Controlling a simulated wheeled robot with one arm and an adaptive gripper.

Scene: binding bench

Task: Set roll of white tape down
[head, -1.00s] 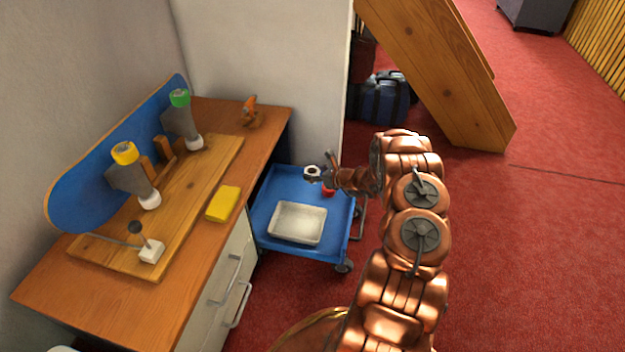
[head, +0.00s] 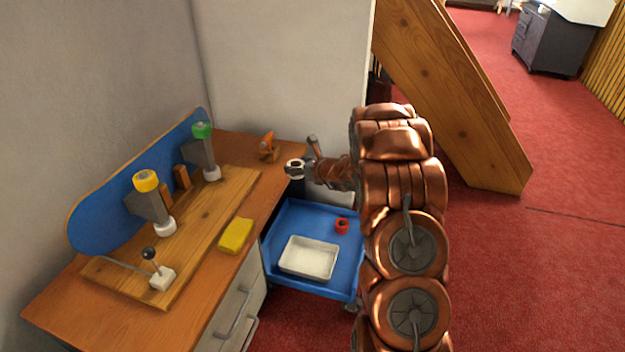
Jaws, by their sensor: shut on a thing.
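The roll of white tape (head: 294,168) is held in my gripper (head: 300,169), at the far right edge of the wooden bench (head: 262,206) in the picture. My gripper is shut on the roll and comes in from the right. The roll appears to be above the bench edge; I cannot tell its exact height. Part of the roll is hidden by the fingers.
A blue cart (head: 285,225) beside the bench holds a white tray (head: 309,257) and a red roll (head: 342,226). On the bench are an orange tool (head: 268,146), a yellow block (head: 236,235) and a board with clamps (head: 205,255). Bare wood shows near the orange tool.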

